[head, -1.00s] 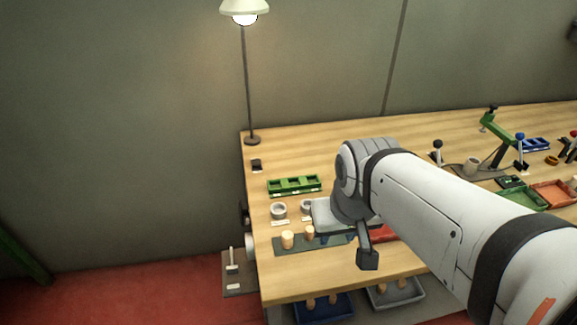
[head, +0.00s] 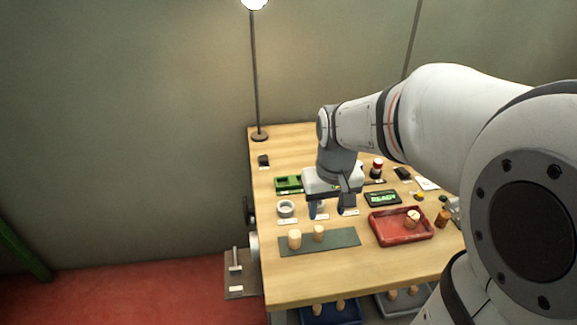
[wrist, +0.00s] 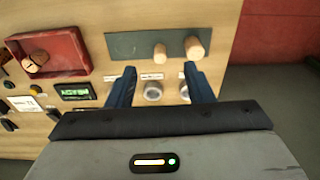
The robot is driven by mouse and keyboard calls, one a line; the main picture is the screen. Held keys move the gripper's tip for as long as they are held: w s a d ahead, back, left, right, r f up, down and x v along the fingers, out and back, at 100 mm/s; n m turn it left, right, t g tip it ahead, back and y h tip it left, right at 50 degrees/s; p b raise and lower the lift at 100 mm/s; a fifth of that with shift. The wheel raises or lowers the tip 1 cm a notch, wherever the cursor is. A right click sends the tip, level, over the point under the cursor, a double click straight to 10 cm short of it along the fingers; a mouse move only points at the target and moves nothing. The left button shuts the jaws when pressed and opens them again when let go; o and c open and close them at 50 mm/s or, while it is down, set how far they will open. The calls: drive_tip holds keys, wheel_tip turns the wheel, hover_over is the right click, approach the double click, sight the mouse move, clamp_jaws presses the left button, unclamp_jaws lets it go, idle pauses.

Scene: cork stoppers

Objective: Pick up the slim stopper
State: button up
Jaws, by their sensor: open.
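The slim stopper (head: 319,233), a small pale cork cylinder, stands upright on the dark green-grey mat (head: 345,238). A wider, taller stopper (head: 294,239) stands to its left in the head view. In the wrist view the slim stopper (wrist: 160,54) shows beyond the fingertips, with the wide stopper (wrist: 194,47) on its right. My gripper (head: 330,212) is open and empty, pointing down behind the mat in the head view. It also shows in the wrist view (wrist: 159,67), its blue fingers apart, with no stopper between them.
A grey ring (head: 286,208) stands behind the mat; another (wrist: 153,90) lies below my fingers' gap in the wrist view. A red tray (head: 374,228) holding a cork piece is right of the mat. A green rack (head: 289,185) and a small display (head: 383,198) stand farther back.

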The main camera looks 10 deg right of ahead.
drive_tip(key=g+b, duration=0.1)
drive_tip(key=b, duration=0.1)
hover_over(319, 228)
drive_tip(key=f, duration=0.6)
drive_tip(key=shift+w+a, duration=0.2)
drive_tip(key=f, duration=0.7)
drive_tip(key=shift+s+d+f, duration=0.2)
drive_tip(key=shift+c, duration=0.5)
clamp_jaws()
